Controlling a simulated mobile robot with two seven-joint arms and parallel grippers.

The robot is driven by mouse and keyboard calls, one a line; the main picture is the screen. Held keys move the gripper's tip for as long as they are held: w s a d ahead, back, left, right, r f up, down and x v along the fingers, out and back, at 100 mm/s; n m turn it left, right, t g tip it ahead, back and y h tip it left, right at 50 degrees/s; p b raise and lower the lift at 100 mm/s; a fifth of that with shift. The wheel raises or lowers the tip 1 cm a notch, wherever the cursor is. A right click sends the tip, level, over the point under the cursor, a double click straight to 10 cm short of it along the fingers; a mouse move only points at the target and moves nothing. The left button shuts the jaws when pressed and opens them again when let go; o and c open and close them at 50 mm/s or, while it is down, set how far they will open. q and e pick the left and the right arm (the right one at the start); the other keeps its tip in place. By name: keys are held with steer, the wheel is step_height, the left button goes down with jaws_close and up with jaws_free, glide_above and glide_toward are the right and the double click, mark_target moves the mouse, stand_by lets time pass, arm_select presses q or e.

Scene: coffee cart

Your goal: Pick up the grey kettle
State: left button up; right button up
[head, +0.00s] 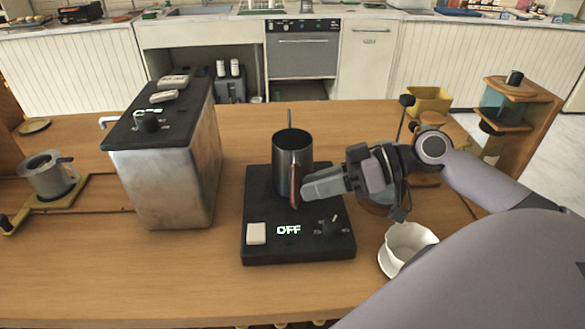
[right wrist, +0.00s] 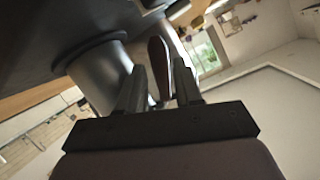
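The grey kettle (head: 292,148) stands upright on the black hot plate (head: 256,213), whose display reads OFF. Its brown handle (head: 295,184) faces my side. My right gripper (head: 305,190) is at the handle, coming from the right. In the right wrist view, the handle (right wrist: 158,62) stands between the two spread fingers (right wrist: 158,88), with gaps visible beside it. The kettle body (right wrist: 100,72) is left of the fingers there. My left gripper is not in view.
A tall metal box with a black top (head: 165,175) stands left of the hot plate. A white cup (head: 408,240) sits on a saucer at right, near my right arm. A grey pitcher (head: 48,174) stands at far left. Table room is clear behind the kettle.

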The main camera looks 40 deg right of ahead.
steer(key=shift+p+x, duration=0.5)
steer(key=shift+x, duration=2.6)
steer(key=shift+w+d, duration=0.1)
jaws_close()
